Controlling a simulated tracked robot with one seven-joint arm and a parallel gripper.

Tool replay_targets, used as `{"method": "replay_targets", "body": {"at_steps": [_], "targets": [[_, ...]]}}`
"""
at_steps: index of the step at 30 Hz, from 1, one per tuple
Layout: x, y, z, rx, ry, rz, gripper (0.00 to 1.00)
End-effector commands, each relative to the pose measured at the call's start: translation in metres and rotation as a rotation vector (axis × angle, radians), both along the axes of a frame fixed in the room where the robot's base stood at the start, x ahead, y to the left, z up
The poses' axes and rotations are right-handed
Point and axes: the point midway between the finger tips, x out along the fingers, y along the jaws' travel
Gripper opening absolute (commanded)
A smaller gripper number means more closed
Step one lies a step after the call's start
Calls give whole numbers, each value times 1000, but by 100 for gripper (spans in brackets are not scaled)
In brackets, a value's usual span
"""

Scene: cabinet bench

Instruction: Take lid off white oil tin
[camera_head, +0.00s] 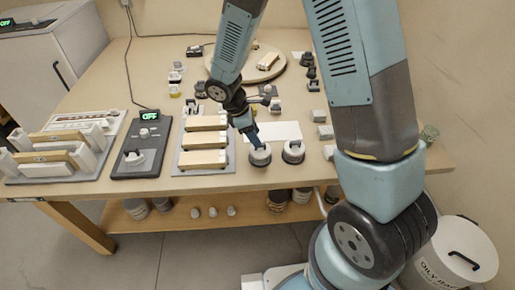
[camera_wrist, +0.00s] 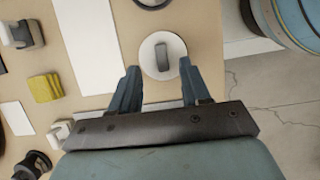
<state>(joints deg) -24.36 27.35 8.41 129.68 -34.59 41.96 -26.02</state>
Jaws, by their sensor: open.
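A round white tin (camera_head: 260,156) with a grey bar handle on its lid stands near the front edge of the bench. In the wrist view, the white lid (camera_wrist: 149,59) and its upright grey handle (camera_wrist: 163,55) lie just ahead of the fingers. My gripper (camera_head: 253,140) is open above this tin, and in the wrist view my gripper (camera_wrist: 160,72) has one finger on each side of the handle's line, holding nothing. Contact with the lid cannot be told. A second, similar tin (camera_head: 293,152) stands just to its right.
A rack of wooden-topped blocks (camera_head: 205,158) stands close left of the tins. A white sheet (camera_head: 275,131) lies behind them. A dark control box reading OFF (camera_head: 138,160) is farther left. A white bin (camera_head: 455,262) stands on the floor at right.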

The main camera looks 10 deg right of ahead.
Motion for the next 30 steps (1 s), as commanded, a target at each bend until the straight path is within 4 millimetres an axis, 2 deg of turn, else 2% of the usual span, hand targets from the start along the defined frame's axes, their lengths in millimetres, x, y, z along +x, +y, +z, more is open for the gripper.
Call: {"method": "replay_targets", "body": {"at_steps": [3,9,18,30], "targets": [[-3,-7,-17,-3,4,-1,47],[-3,-14,-36,-1,1,0,47],[-3,-15,-38,0,0,0,46],[-2,-14,-38,0,0,0,8]]}}
